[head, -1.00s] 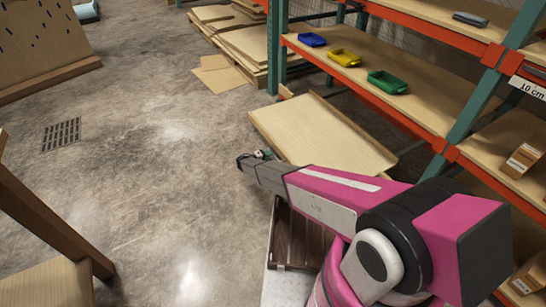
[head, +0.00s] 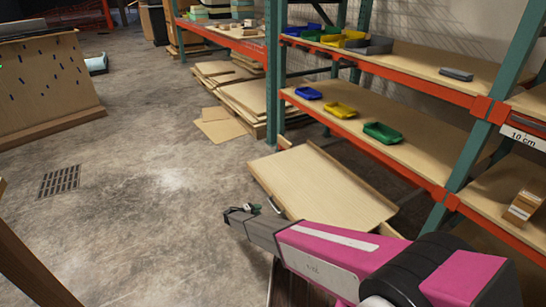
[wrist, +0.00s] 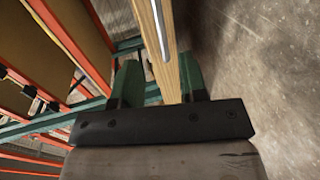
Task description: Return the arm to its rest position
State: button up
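My gripper (head: 238,214) is at the end of my pink and grey arm, which reaches out to the left low in the head view. It is above the concrete floor, just in front of a pale wooden tray-like panel (head: 320,185). In the wrist view, my gripper's two green fingers (wrist: 160,84) stand apart. A wooden edge with a metal strip (wrist: 165,50) shows in the gap between them, and I see no grip on it. The fingertips are small in the head view.
An orange and green shelf rack (head: 400,150) stands at right, with blue (head: 308,93), yellow (head: 340,110) and green (head: 381,132) bins. A slotted wooden panel (head: 45,85) stands at left. Flat boards (head: 232,85) lie at the back. The middle floor is open, with a drain grate (head: 60,181).

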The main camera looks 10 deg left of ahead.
jog(key=s+d+r+m+g+y, duration=0.2)
jog(key=s+d+r+g, duration=0.25)
jog(key=d+r, duration=0.7)
jog(key=s+d+r+m+g+y, duration=0.2)
jog(key=s+d+r+g, duration=0.3)
jog(key=d+r, duration=0.7)
jog(key=s+d+r+m+y, duration=0.3)
jog(key=s+d+r+y, duration=0.5)
jog(key=s+d+r, duration=0.7)
jog(key=s+r, duration=0.1)
jog(key=s, duration=0.3)
jog(key=shift+d+r+y, duration=0.3)
